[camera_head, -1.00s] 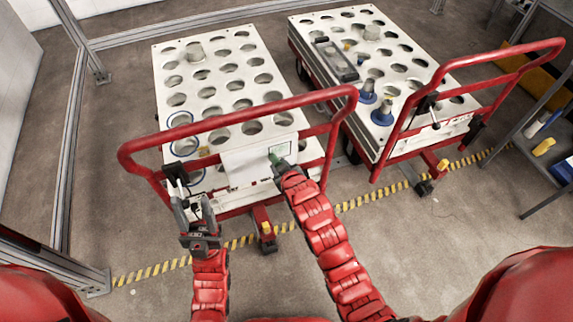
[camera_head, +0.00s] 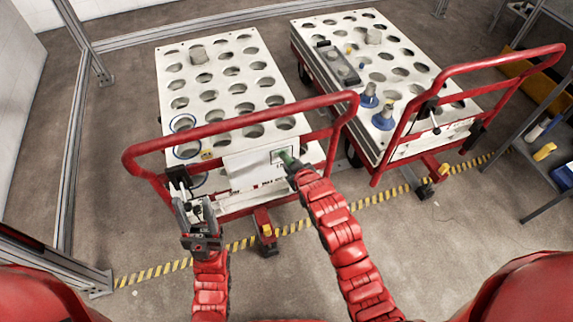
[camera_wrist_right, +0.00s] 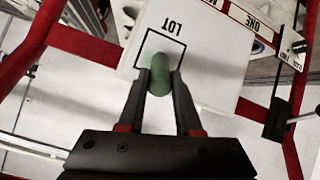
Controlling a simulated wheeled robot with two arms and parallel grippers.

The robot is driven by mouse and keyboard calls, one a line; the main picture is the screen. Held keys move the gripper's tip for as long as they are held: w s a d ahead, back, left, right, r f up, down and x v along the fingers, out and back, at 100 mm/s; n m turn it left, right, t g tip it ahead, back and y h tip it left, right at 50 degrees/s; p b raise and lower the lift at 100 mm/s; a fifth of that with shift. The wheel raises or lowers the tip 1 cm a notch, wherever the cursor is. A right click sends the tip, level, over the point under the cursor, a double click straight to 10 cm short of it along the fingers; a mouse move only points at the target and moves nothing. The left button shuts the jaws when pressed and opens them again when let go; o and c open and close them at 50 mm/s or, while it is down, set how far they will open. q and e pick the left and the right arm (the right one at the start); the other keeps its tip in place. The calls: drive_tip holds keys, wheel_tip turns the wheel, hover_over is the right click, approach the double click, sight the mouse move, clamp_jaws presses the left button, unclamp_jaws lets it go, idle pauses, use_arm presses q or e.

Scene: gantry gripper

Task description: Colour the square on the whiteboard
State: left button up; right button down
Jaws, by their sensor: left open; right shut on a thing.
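The whiteboard (camera_head: 240,172) is a white panel on the front of the left cart, by its red handle. It also shows in the right wrist view (camera_wrist_right: 213,75), with a black square outline (camera_wrist_right: 178,42) and the upside-down word LOT beside it. My right gripper (camera_head: 295,168) is shut on a green marker (camera_head: 287,158). In the right wrist view the marker (camera_wrist_right: 160,75) lies between the fingers, its far end over the square. Some green haze shows inside the outline; I cannot tell whether the tip touches. My left gripper (camera_head: 188,210) is open and empty at the cart's front left.
The left cart's red handle (camera_head: 240,122) arches over the whiteboard. A second cart (camera_head: 440,92) with blue-based items stands to the right. A shelf (camera_head: 545,165) is at far right. Yellow-black tape (camera_head: 350,207) crosses the floor.

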drive_tip(key=shift+a+b, duration=0.1)
drive_tip(key=shift+b, duration=0.5)
drive_tip(key=a, duration=0.1)
drive_tip(key=s+a+b, duration=0.1)
drive_tip(key=a, duration=0.1)
drive_tip(key=shift+a, duration=0.2)
idle(0.7)
drive_tip(key=s+d, duration=0.2)
drive_tip(key=s, duration=0.3)
drive_tip(key=shift+s+p, duration=0.3)
drive_tip(key=shift+s, duration=0.05)
